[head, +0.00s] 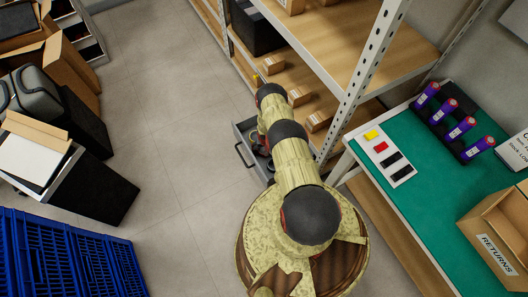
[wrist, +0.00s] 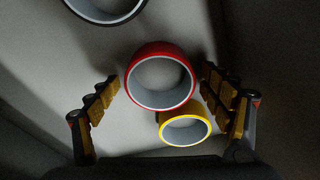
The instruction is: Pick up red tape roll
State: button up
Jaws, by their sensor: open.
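The red tape roll (wrist: 150,46) lies in the middle of the wrist view, its open ring facing the camera, on a pale grey surface. My gripper (wrist: 161,76) is open, with one finger left of the red roll and the other right of it. I see no clear contact. A yellow tape roll (wrist: 166,119) sits just below and right of the red one, close to the right finger. In the head view my arm covers much of the open grey drawer (head: 243,146), and I cannot make out the red roll there.
A black-edged roll (wrist: 134,12) is partly cut off at the top of the wrist view. Shelving (head: 352,105) stands beside the drawer. A green-topped table (head: 372,153) is at the right, and blue crates (head: 65,262) are at lower left. The floor (head: 165,120) between is clear.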

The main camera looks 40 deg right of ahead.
jog(key=c, duration=0.3)
jog(key=c, duration=0.9)
